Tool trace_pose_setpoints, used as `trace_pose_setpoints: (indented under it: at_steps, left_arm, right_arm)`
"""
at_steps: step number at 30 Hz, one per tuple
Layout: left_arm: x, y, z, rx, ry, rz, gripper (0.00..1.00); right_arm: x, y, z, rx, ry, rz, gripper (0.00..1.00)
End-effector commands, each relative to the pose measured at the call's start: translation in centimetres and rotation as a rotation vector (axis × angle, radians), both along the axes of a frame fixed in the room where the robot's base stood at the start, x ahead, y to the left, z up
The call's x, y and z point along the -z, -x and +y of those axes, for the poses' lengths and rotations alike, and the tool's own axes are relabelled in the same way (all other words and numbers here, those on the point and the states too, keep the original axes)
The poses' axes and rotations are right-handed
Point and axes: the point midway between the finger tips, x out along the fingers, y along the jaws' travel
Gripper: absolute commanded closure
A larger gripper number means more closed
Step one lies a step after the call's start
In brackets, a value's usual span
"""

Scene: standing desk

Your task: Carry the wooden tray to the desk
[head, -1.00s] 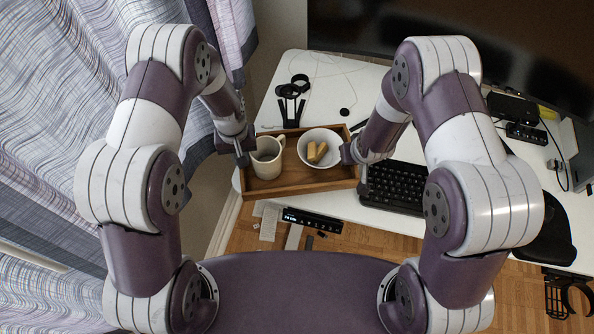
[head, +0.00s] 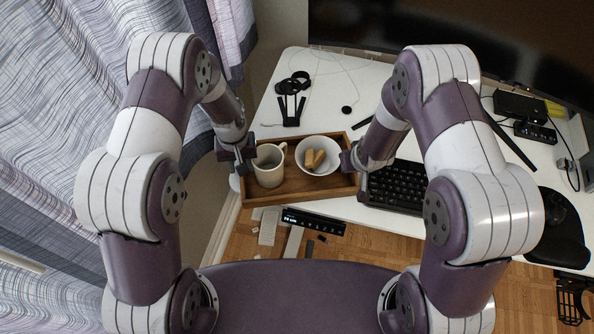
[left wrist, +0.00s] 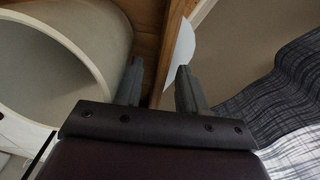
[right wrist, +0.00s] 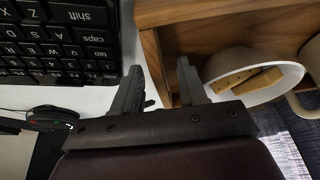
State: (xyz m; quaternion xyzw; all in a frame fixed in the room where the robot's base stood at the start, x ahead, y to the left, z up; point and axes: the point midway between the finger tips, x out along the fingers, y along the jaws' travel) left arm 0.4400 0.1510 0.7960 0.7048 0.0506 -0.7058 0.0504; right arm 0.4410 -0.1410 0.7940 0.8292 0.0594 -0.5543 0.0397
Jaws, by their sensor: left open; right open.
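The wooden tray (head: 300,196) lies at the near left corner of the white desk (head: 355,108), its front side along the desk's front edge. It holds a cream mug (head: 268,174) and a white bowl (head: 303,170) with tan blocks (head: 314,159). My left gripper (head: 240,168) is open at the tray's left end; in the left wrist view (left wrist: 160,75) the wooden wall shows between and beyond its fingers. My right gripper (head: 354,168) is open at the right end; in the right wrist view (right wrist: 158,75) the tray's corner shows just beyond its fingers. Contact cannot be told.
A black keyboard (head: 398,187) stands close to the tray's right end. A black stand-like item (head: 291,100) lies behind the tray. A monitor (head: 450,40) is at the back. Curtains (head: 60,130) hang at left. A control panel (head: 313,221) shows below the front edge.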

Motion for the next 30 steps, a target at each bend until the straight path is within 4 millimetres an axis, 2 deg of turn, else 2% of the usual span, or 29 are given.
trace_pose_setpoints:
  at_steps: [4,12,15,19,23,30]
  left_arm:
    - [-2.2,-0.1,0.0,0.000,0.000,-0.005,0.58]
    - [-9.2,-0.1,0.0,0.000,0.000,-0.005,0.58]
    - [-10.8,-0.1,0.0,0.000,0.001,-0.003,0.58]
    - [-11.8,0.0,0.0,0.000,0.000,-0.001,0.58]
    - [-12.0,0.0,0.0,0.000,0.000,0.000,0.58]
    - [-11.9,0.0,0.0,0.000,0.000,0.000,0.58]
  right_arm:
    - [0.0,0.0,0.0,0.000,0.000,0.000,0.58]
    - [0.0,0.0,0.0,0.000,0.000,0.000,0.58]
    - [0.0,0.0,0.0,0.000,0.000,0.000,0.58]
    - [-0.4,0.1,0.0,0.000,0.000,-0.001,0.58]
    - [-2.6,0.9,-0.1,0.000,-0.001,-0.005,0.58]
    - [-8.4,3.3,-0.5,0.000,-0.001,-0.006,0.58]
